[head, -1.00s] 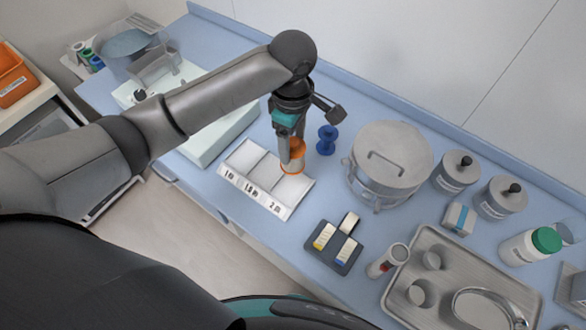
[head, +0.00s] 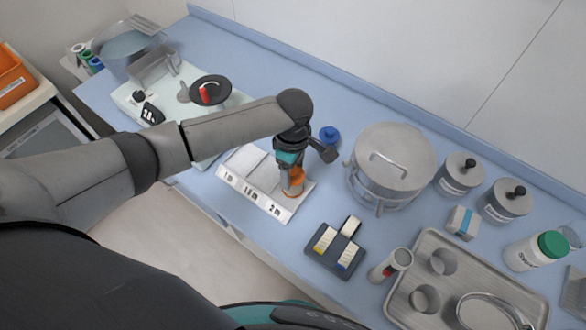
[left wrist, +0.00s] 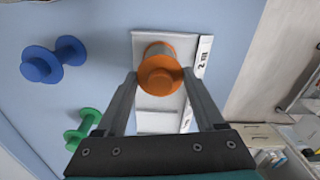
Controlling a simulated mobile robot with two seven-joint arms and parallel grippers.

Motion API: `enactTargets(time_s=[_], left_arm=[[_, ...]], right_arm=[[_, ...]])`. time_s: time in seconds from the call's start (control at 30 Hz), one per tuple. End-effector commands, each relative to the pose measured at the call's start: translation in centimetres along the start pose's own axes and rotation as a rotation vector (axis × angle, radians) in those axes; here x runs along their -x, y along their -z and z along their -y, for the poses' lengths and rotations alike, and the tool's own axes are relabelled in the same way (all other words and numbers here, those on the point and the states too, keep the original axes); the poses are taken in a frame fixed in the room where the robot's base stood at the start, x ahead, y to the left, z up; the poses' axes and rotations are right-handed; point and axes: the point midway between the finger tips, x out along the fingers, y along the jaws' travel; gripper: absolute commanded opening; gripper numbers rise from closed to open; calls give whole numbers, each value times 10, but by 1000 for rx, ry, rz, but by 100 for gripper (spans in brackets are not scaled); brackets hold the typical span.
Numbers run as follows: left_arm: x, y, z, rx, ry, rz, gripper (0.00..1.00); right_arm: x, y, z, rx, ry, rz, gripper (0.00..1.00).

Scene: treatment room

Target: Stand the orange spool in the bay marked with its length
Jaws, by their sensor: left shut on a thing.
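My left gripper (head: 292,174) is shut on the orange spool (head: 294,187). The spool is upright at the right-hand bay of the white rack (head: 255,201), the one by the "2 m" label. In the left wrist view, the orange spool (left wrist: 160,76) sits between the two fingers, over the end bay beside "2 m" (left wrist: 202,60). I cannot tell whether its base touches the bay floor. The other bays, marked 1 m and 1.5 m, look empty. No length marking on the spool is readable. My right gripper is not in view.
A blue spool (head: 329,134) stands behind the gripper. A green spool (left wrist: 84,127) shows in the left wrist view. A lidded steel pot (head: 392,158) stands right of the rack, and a dark block with labelled pieces (head: 335,249) in front. A metal tray (head: 420,302) lies further right.

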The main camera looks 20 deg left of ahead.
Motion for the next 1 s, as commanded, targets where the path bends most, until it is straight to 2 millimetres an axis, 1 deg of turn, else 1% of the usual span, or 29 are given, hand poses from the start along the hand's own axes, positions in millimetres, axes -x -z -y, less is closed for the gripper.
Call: enactTargets(time_s=[0.1,0.13,0.37,0.4,0.63,0.73,0.87,1.0], left_arm=[[-2,0,0,1,1,1,16],[-3,0,0,1,0,1,72],[-2,0,0,0,0,0,97],[-2,0,0,0,0,0,100],[-2,0,0,0,0,0,100],[3,0,0,-1,-1,0,100],[24,0,-1,0,-3,2,100],[56,-1,-1,-1,-3,3,100]], right_arm=[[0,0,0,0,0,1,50],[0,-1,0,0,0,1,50],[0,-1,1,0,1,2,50],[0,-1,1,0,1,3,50],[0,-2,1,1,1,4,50],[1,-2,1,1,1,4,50],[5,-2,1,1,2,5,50],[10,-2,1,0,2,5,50]])
